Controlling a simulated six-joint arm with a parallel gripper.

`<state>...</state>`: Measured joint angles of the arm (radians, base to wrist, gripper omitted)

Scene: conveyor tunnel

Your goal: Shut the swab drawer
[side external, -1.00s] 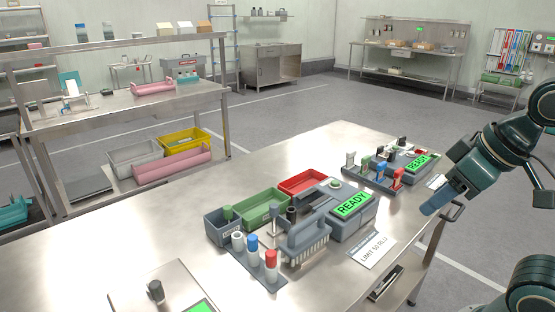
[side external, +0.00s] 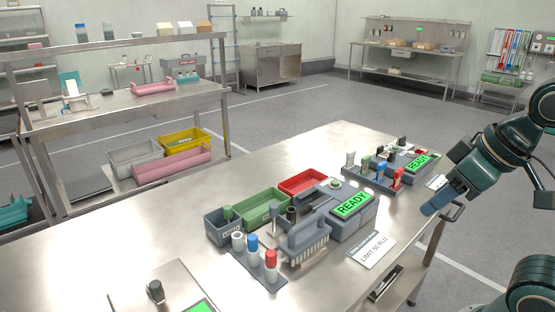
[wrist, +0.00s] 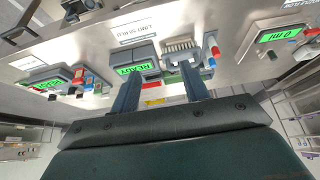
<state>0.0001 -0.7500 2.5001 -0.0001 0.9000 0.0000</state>
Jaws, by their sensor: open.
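The swab drawer (side external: 386,282) appears to be the tray with dark contents below the table's near right edge. It stands out from under the tabletop, and part of it also shows at the top of the wrist view (wrist: 80,9). Its full extent is hidden. My gripper (side external: 432,207) is above the right end of the table, apart from the drawer and higher than it. In the wrist view my gripper's two fingers (wrist: 161,90) are spread with nothing between them.
The tabletop's left part is mostly clear.

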